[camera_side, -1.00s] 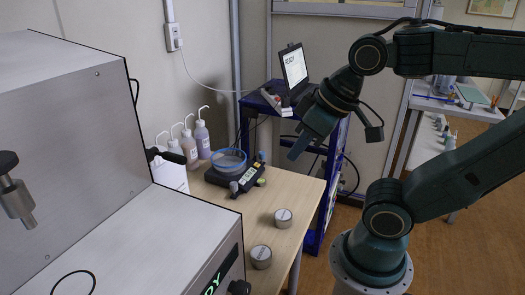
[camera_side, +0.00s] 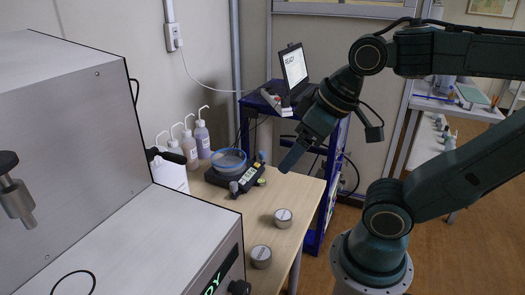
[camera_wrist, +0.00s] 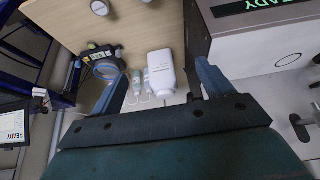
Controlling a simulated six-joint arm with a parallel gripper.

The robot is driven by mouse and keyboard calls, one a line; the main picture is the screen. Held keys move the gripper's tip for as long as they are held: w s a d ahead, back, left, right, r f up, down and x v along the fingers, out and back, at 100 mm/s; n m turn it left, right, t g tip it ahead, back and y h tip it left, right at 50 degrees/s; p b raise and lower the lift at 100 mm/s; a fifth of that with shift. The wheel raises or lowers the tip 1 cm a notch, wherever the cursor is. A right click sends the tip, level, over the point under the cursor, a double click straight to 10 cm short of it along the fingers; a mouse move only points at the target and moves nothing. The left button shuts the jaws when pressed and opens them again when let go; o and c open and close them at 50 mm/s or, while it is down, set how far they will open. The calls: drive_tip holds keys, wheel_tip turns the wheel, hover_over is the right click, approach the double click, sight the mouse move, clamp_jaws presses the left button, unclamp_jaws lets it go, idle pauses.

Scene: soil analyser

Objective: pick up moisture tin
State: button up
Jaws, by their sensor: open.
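Two round grey tins with pale lids stand on the wooden table in the side view, one nearer the middle (camera_side: 283,218) and one nearer the front (camera_side: 261,257). The pictures do not tell which is the moisture tin.
A balance (camera_side: 235,178) with a blue-rimmed dish stands behind the tins. Several wash bottles (camera_side: 189,149) and a white container (camera_wrist: 161,72) are by the wall. A large grey analyser (camera_side: 150,245) borders the table's left. A blue cart (camera_side: 318,200) with a laptop is behind right.

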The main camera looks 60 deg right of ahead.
drive_tip(key=shift+w, duration=0.1)
drive_tip(key=m+g, duration=0.6)
drive_tip(key=m, duration=1.1)
hover_over(283, 215)
wheel_tip(283, 215, down, 24)
drive_tip(key=shift+f, duration=4.2)
drive_tip(key=shift+f, duration=0.1)
drive_tip(key=shift+f, duration=2.5)
